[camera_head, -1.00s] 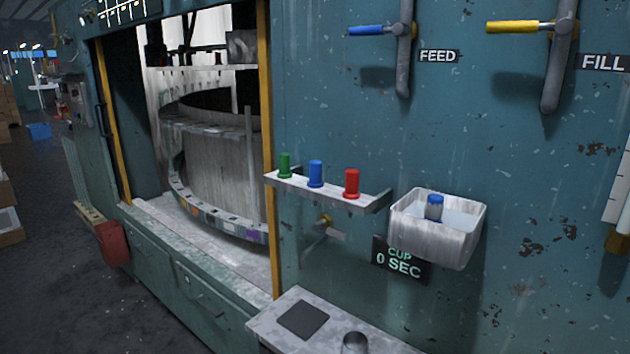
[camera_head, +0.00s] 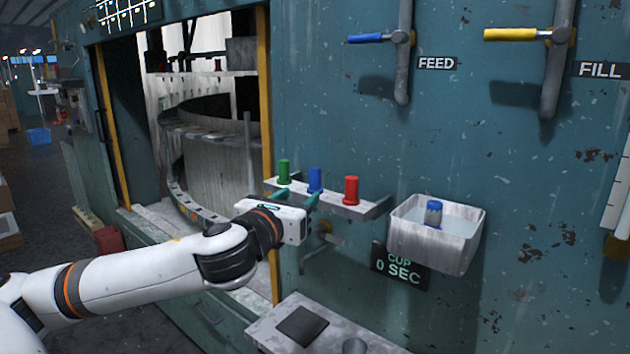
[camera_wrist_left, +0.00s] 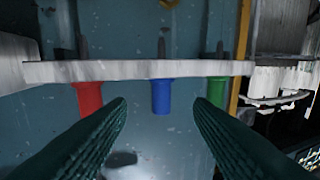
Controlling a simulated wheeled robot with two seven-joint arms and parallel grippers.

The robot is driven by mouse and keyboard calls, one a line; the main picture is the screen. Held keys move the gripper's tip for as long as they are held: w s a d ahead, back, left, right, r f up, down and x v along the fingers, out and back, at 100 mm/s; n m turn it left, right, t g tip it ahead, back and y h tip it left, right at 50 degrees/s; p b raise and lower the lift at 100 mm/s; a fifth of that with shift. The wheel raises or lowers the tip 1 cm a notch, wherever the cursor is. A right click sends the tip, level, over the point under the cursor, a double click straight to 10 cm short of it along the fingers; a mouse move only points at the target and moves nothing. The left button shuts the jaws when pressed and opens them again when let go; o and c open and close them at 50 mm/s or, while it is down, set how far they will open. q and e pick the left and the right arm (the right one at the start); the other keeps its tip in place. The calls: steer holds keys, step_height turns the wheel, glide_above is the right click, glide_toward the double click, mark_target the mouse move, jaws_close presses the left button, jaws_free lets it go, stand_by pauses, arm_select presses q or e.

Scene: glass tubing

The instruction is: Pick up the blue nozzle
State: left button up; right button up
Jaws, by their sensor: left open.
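The blue nozzle (camera_head: 315,179) stands on a narrow pale wall shelf (camera_head: 372,209) between a green nozzle (camera_head: 284,171) and a red nozzle (camera_head: 351,189). My left gripper (camera_head: 297,196) is open and empty in front of the shelf, near the blue and green nozzles. In the left wrist view the scene appears upside down, and the blue nozzle (camera_wrist_left: 161,96) shows between the two open dark green fingers, beyond their tips. The red nozzle (camera_wrist_left: 88,98) and green nozzle (camera_wrist_left: 217,91) show to either side. My right gripper is not in view.
A white basin (camera_head: 400,238) on the wall at the right holds liquid and a blue-topped object (camera_head: 434,212). A CUP 0 SEC display (camera_head: 399,262) hangs below. A ledge (camera_head: 268,325) juts out at the bottom. Blue (camera_head: 368,38) and yellow (camera_head: 510,34) levers are above.

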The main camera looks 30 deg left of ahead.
mark_target(313, 186)
arm_select(q)
steer(key=w, duration=0.3)
steer(key=shift+w+a+p, duration=0.35)
steer(key=shift+w+a+r+p, duration=0.1)
steer(key=shift+w+p, duration=0.25)
steer(key=shift+w, duration=0.2)
steer(key=w, duration=0.1)
steer(key=w+p, duration=0.1)
steer(key=w, duration=0.1)
steer(key=shift+w+a, duration=0.3)
steer(key=shift+a, duration=0.1)
steer(key=shift+w+f, duration=0.25)
steer(key=shift+w, duration=0.05)
steer(key=shift+s, duration=0.15)
steer(key=shift+c, duration=0.8)
jaws_close()
